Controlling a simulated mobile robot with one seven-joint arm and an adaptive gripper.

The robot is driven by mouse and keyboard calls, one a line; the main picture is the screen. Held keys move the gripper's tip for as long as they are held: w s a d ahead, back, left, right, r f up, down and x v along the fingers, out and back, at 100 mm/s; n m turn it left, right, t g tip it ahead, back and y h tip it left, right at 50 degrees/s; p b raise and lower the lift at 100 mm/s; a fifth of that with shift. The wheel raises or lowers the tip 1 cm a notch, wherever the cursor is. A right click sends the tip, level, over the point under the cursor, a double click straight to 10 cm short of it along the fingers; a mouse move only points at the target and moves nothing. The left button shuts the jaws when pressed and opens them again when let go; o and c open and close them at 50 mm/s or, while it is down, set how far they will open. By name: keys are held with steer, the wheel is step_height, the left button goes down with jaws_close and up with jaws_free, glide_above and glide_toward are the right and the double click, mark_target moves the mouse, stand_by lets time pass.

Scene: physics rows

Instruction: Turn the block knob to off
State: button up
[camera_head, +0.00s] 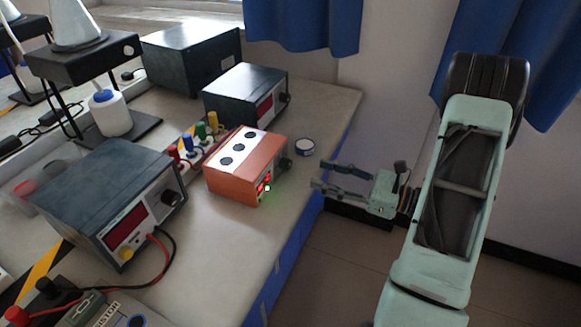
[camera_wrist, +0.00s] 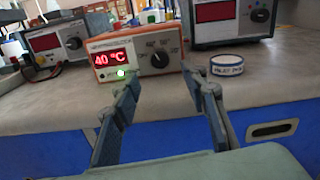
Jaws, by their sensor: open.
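The orange block heater (camera_head: 235,178) sits near the table's right edge, with a white top panel bearing dark round wells. In the wrist view its front (camera_wrist: 133,50) shows a red display reading 40 °C and a lit green light. Its dark round knob (camera_wrist: 160,60) is right of the display, with markings around it; the exact pointer direction is hard to tell. The knob also shows on the right side of the block in the head view (camera_head: 284,165). My gripper (camera_head: 320,175) is open and empty, off the table edge, facing the knob without touching it. In the wrist view the fingertips (camera_wrist: 160,76) frame the knob.
A small round labelled container (camera_head: 305,146) stands beside the block, close to the gripper's path. Dark power supplies stand behind (camera_head: 245,95) and in front (camera_head: 110,205) of the block. Coloured-capped items (camera_head: 198,142) stand left of it. The table front strip is clear.

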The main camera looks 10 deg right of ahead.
mark_target(290, 165)
steer(key=x, duration=0.9)
steer(key=shift+c, duration=0.5)
jaws_close()
